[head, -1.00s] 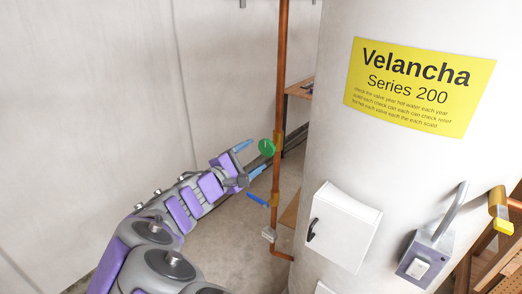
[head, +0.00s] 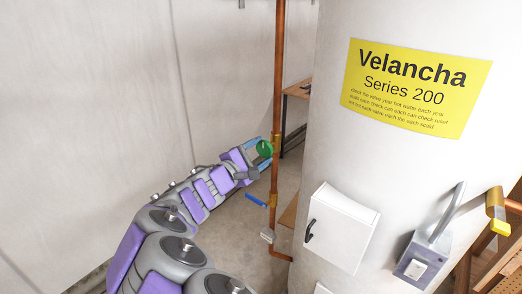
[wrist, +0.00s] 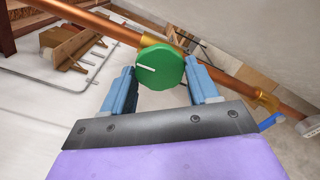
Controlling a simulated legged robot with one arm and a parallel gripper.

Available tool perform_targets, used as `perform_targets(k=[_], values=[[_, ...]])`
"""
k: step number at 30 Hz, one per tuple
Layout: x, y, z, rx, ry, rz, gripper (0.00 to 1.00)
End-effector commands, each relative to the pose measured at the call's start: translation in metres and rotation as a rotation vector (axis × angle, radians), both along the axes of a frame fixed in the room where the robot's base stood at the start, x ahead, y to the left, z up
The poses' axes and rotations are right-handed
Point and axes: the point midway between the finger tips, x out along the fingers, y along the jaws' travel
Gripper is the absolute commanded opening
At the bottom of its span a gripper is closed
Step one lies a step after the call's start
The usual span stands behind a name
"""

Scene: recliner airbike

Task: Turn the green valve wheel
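The green valve wheel (head: 265,149) sits on the upright copper pipe (head: 280,70) in the head view. In the wrist view the wheel (wrist: 160,67) is a green many-sided knob with a white line on its face, pointing left. My gripper (head: 259,154) is at the wheel. In the wrist view my gripper (wrist: 161,85) is open, with one blue finger on each side of the wheel. Gaps show between the fingers and the lower part of the wheel; whether the tips touch its rim I cannot tell.
A blue lever handle (head: 256,199) is on the pipe below the wheel. The large white tank (head: 400,160) with a yellow sign (head: 418,88) stands right of the pipe, with a white box (head: 341,226) on it. A wall (head: 90,110) is at left.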

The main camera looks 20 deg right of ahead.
Motion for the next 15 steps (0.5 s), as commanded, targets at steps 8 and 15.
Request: perform_targets(k=[8, 15], values=[[-0.0002, -0.0013, 0.0051, -0.035, 0.046, -0.004, 0.42], [-0.0005, -0.0017, 0.0056, -0.121, 0.166, -0.005, 0.42]])
